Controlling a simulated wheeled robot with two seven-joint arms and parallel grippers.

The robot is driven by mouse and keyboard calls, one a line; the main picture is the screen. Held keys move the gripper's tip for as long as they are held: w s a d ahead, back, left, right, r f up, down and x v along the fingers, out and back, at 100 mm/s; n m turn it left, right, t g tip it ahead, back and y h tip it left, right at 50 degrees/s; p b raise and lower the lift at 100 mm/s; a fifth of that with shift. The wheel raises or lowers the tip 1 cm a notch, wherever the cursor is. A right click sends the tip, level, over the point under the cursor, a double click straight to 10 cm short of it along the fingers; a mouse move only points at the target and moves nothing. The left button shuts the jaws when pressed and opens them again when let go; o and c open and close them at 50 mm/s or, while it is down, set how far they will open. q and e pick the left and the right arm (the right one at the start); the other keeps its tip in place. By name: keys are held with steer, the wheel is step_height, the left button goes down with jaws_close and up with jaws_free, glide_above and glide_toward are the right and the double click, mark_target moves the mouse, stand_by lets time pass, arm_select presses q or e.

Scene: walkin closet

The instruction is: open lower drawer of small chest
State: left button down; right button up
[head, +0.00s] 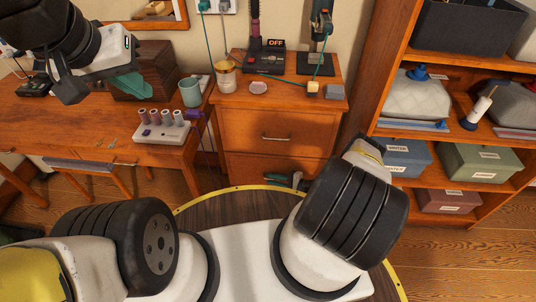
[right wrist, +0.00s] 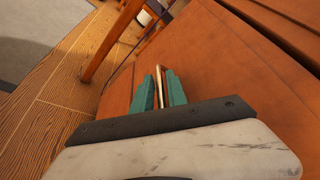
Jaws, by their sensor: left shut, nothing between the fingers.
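The small chest (head: 235,92) is orange-brown wood and stands at the middle back in the head view. Its upper drawer (head: 245,128) has a metal handle (head: 277,138) and looks shut. The lower drawer (head: 245,168) below it also looks shut, its handle hidden behind my right arm. My right gripper (head: 288,181) is at the lower drawer's front. In the right wrist view its teal fingers (right wrist: 160,92) stand close on either side of a thin pale handle (right wrist: 160,82); I cannot tell whether they grip it. My left gripper (head: 132,86) is shut and empty above the desk.
The desk (head: 75,125) at left holds a thread-spool rack (head: 163,130), a teal mug (head: 190,92) and a wooden box. A tin, a lamp and small items stand on the chest. A shelf unit (head: 375,70) with boxes stands close on the right.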

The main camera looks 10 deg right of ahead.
jaws_close()
stand_by(1.4)
